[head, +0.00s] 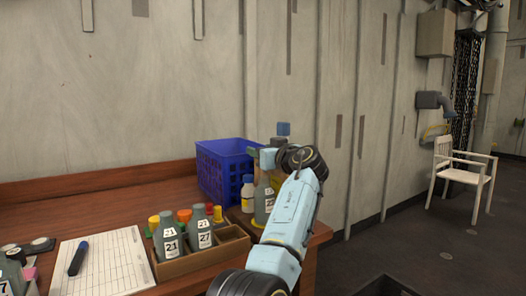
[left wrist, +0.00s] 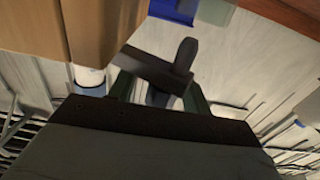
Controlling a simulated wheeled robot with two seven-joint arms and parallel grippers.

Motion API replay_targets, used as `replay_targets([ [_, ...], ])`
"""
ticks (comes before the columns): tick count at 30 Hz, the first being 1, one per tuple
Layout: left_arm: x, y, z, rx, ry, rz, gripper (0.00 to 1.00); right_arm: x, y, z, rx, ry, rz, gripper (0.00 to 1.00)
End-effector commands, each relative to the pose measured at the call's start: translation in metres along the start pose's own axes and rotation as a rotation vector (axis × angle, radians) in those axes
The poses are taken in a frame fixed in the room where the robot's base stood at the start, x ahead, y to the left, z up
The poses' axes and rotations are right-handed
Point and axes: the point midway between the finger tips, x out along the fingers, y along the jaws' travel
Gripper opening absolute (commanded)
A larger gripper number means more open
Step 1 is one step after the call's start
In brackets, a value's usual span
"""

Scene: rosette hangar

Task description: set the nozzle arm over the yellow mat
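A grey bottle labelled 22 (head: 264,203) stands near the table's right end. A small patch of yellow, perhaps the yellow mat (head: 257,223), shows at its foot; most of it is hidden. In the left wrist view a dark grey bar with an upright round knob, perhaps the nozzle arm (left wrist: 150,68), lies just beyond my left gripper (left wrist: 160,93). The gripper's two dark green fingers stand apart, and I cannot tell whether they touch the bar. In the head view my light blue arm reaches toward that bottle and hides part of this area. My right gripper is not in view.
A wooden box (head: 176,268) holds grey bottles 21 and 27. A sheet of paper (head: 112,262) with a dark blue marker (head: 78,258) lies left. A white chair (head: 462,174) stands far right on open floor.

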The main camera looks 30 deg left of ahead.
Motion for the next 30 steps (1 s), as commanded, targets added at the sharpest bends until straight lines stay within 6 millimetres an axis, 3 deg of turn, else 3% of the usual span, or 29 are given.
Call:
replay_targets([
  [11,-0.008,0.001,0.0,0.001,0.001,0.002,0.48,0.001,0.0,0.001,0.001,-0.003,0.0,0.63],
  [14,-0.022,0.001,0.0,0.0,0.0,0.001,0.48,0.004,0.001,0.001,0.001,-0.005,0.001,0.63],
  [24,-0.098,0.001,-0.001,0.0,0.0,0.003,0.48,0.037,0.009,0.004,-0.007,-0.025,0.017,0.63],
  [30,-0.126,0.0,-0.001,0.0,0.0,0.0,0.48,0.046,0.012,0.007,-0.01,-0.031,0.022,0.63],
])
